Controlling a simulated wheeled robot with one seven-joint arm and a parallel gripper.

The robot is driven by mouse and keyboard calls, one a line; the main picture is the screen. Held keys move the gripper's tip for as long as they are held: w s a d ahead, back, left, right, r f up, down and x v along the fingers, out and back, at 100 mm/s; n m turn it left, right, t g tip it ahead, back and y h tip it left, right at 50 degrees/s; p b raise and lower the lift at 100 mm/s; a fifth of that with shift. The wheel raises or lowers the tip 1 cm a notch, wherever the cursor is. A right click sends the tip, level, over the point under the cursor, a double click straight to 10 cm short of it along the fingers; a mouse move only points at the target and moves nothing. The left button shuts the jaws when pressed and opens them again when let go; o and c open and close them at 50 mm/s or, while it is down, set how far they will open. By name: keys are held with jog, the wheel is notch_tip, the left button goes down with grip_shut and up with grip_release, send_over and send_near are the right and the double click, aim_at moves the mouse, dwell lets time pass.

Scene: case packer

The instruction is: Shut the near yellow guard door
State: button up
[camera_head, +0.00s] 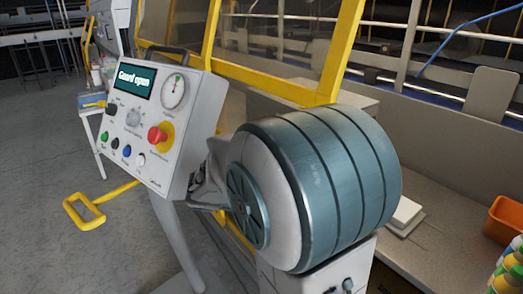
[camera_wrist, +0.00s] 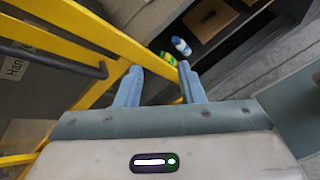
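In the wrist view a yellow guard frame (camera_wrist: 88,25) with a dark grey bar handle (camera_wrist: 60,60) fills the left side. I take it for the near guard door. My gripper (camera_wrist: 160,68) is open, with two blue fingers spread apart. A yellow bar of the frame runs behind or between the fingertips; I cannot tell whether they touch it. In the head view yellow-framed clear guard panels (camera_head: 285,88) stand behind the control box (camera_head: 160,120), whose display reads "Guard open". My gripper is not visible in the head view.
A yellow loop-shaped bar (camera_head: 85,212) sticks out low at the left. An orange bin (camera_head: 505,220) and several coloured bottles are at the right. A small table (camera_head: 92,108) stands at the far left. Grey floor at the left is open. A blue-capped bottle (camera_wrist: 181,46) is beyond the fingers.

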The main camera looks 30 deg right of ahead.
jog(key=w+d+r+n+t+h, duration=0.1)
jog(key=w+d+n+t+h, duration=0.15)
jog(key=w+n, duration=0.35)
jog(key=w+d+n+t+h, duration=0.1)
jog(key=w+n+t+h, duration=0.25)
jog(key=w, duration=0.45)
jog(key=p+x, duration=0.3)
jog(key=x, duration=1)
jog(key=shift+s+d+r+n+g+h, duration=0.3)
jog(key=shift+n+g, duration=0.05)
jog(key=shift+g, duration=0.05)
jog(key=shift+c, duration=0.3)
grip_shut()
